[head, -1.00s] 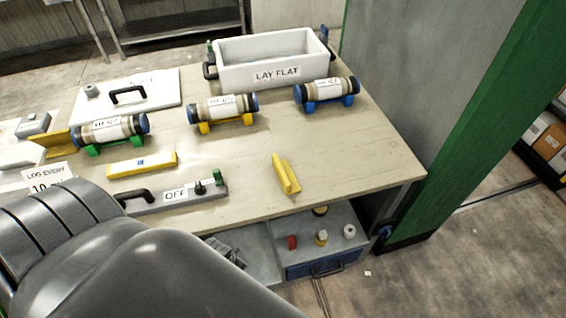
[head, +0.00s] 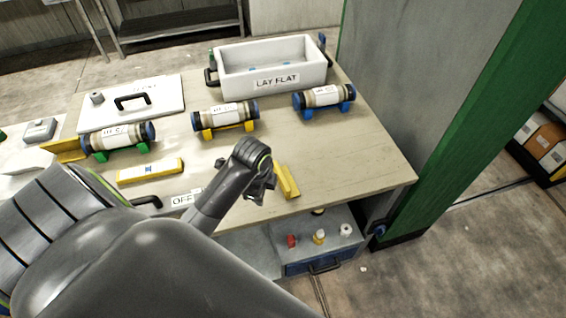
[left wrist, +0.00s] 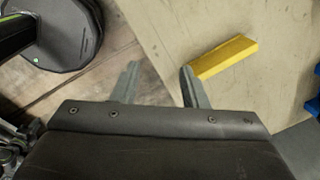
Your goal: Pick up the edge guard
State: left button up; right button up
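The edge guard (head: 288,180) looks like a short yellow angle-shaped piece lying near the front right edge of the wooden table. It also shows in the left wrist view (left wrist: 224,57) as a yellow bar, right of and beyond the fingers. My left gripper (head: 265,190) is just left of it in the head view, with its fingertips partly hidden by the wrist. In the left wrist view, the left gripper (left wrist: 158,84) has its two fingers spread with nothing between them. My right gripper is in neither view.
A white "LAY FLAT" tray (head: 225,83) stands at the back. Core liners on blue (head: 323,95), yellow (head: 225,116) and green (head: 119,138) cradles stand in front. A yellow bar (head: 150,171) lies left. An open shelf with small bottles is under the table; bare tabletop lies right.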

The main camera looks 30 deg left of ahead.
pick_arm(q)
jog(key=w+r+m, duration=0.3)
jog(key=w+m, duration=0.2)
jog(key=w, duration=0.1)
notch_tip(320, 180, up, 6)
jog(key=m+g, duration=0.2)
jog(key=m, duration=0.4)
send_over(280, 173)
jog(key=d, duration=0.1)
notch_tip(280, 173, down, 12)
jog(key=b, duration=1.2)
jog(key=shift+f, duration=0.2)
jog(key=f+b, duration=0.2)
jog(key=a+f+b, duration=0.1)
jog(key=b, duration=0.1)
jog(key=shift+f, duration=0.35)
jog(key=shift+d+f+p, duration=0.1)
jog(key=shift+f+p, duration=0.3)
jog(key=shift+p, duration=0.1)
jog(key=shift+f, duration=0.35)
grip_shut()
